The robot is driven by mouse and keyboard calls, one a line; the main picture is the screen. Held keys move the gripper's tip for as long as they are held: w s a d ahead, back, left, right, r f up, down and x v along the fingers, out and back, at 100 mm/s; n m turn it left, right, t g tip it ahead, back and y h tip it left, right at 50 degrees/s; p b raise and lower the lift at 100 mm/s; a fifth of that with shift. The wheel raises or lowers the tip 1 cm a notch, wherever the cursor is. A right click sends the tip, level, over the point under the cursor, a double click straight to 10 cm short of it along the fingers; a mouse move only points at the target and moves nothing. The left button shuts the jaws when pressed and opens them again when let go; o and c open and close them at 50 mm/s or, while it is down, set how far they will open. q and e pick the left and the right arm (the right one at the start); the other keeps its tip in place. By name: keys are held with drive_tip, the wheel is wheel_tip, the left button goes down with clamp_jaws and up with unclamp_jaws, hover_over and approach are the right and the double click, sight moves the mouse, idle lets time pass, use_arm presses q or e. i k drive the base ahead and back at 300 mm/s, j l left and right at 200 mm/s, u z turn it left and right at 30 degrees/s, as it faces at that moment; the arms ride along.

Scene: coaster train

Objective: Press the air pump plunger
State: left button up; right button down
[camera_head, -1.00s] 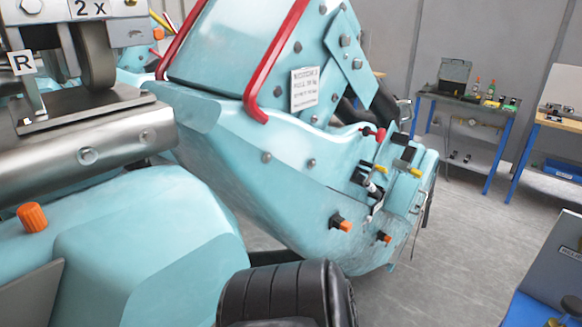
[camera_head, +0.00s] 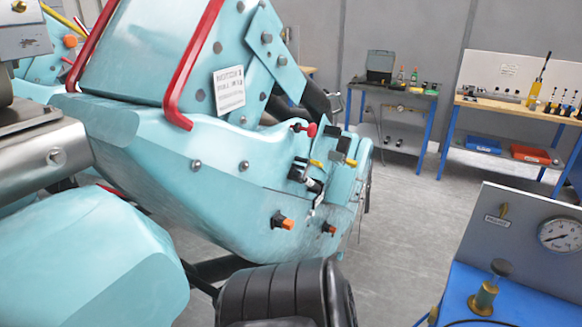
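The air pump (camera_head: 484,297) stands at the lower right on a blue stand. It has a brass body and a dark round plunger knob (camera_head: 502,267) on top, which stands up clear of the body. A grey panel behind it carries a round white pressure gauge (camera_head: 560,235), a small brass fitting (camera_head: 504,210) and a label. Nothing touches the plunger. Neither of my grippers is in view.
A large teal coaster car (camera_head: 250,190) with red bars fills the left and middle. A black cylindrical part (camera_head: 285,292) is at the bottom centre. Grey floor (camera_head: 410,220) is free between the car and the blue stand. Two workbenches (camera_head: 520,105) stand against the back wall.

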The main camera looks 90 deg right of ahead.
sight(502, 268)
drive_tip(key=z, duration=3.35)
